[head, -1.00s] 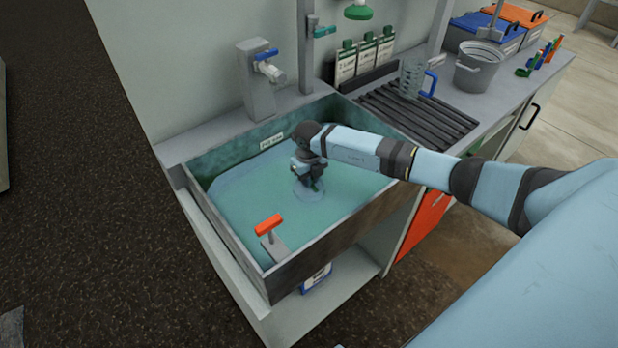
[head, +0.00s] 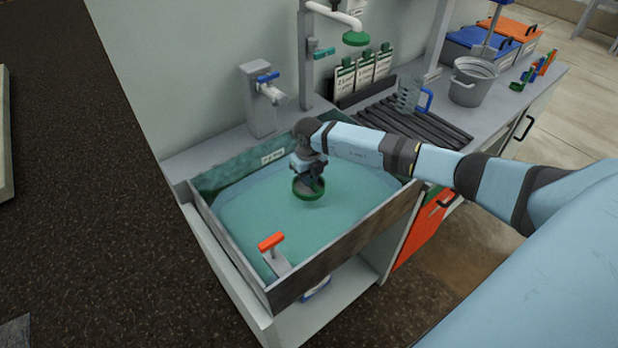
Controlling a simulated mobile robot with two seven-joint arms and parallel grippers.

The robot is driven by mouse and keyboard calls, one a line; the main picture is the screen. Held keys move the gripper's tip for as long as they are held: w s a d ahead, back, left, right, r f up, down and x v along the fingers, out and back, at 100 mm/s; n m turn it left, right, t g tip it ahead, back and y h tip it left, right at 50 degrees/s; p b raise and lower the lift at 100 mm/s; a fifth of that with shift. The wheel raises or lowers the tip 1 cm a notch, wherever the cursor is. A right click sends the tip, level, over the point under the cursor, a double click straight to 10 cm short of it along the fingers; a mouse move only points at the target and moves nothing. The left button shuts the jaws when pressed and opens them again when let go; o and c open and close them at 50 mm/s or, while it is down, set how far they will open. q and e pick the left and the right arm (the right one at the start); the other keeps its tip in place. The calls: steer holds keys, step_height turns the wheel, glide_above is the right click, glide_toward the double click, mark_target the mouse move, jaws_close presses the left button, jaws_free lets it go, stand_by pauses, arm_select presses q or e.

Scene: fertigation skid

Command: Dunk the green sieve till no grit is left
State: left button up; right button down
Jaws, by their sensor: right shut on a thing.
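The green sieve (head: 309,195) is a small round cup with a green rim in the sink basin, at or just above the water (head: 345,205). My right gripper (head: 312,182) is shut on it from above, and the gripper and wrist hide part of it. The inside of the sieve is too small and dark to tell whether grit is in it. The sink (head: 345,243) is filled with blue-green water. My left gripper is not in view.
A blue-handled tap (head: 268,88) stands behind the sink, and an orange-handled lever (head: 271,243) is at its front left corner. A green shower head (head: 355,39) hangs above. A dark drain rack (head: 425,135), a clear jug (head: 408,95) and a metal bucket (head: 472,82) stand right.

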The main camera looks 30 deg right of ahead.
step_height(320, 180, up, 2)
steer(key=shift+r+p, duration=0.25)
steer(key=shift+p, duration=0.45)
steer(key=shift+r+p, duration=1.05)
steer(key=shift+r, duration=0.55)
steer(key=shift+r+p, duration=1.1)
steer(key=shift+r, duration=0.6)
steer(key=shift+r+p, duration=0.5)
steer(key=shift+r, duration=0.35)
